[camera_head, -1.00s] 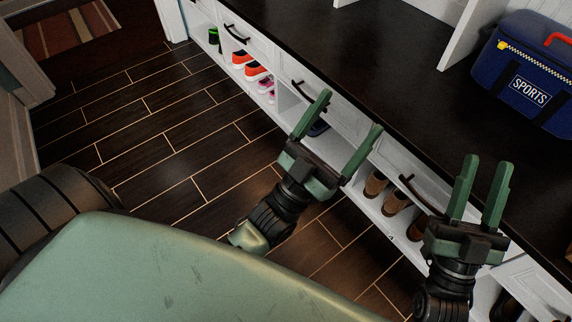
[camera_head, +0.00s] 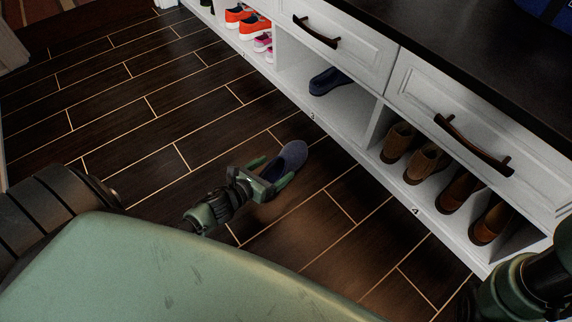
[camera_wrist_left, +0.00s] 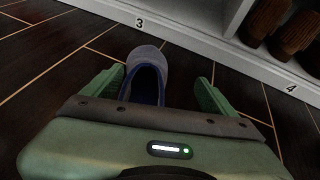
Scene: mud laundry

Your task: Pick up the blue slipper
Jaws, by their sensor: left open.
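A blue slipper (camera_head: 291,158) lies on the dark floor in front of the cubby bench. A similar blue slipper (camera_head: 329,81) sits in the cubby behind it. My left gripper (camera_head: 272,172) is open and low at the floor slipper, with one finger on each side of it. In the left wrist view the slipper (camera_wrist_left: 147,75) lies between the two spread fingers, nearer the left finger, its toe pointing away from me. Its heel end is hidden behind the gripper body. My right arm shows at the lower right of the head view, but its gripper is out of frame.
The white bench (camera_head: 338,121) runs diagonally just beyond the slipper, its base board close to the toe. Drawer handles (camera_head: 474,145) stick out above. The floor (camera_head: 130,130) to the left is clear.

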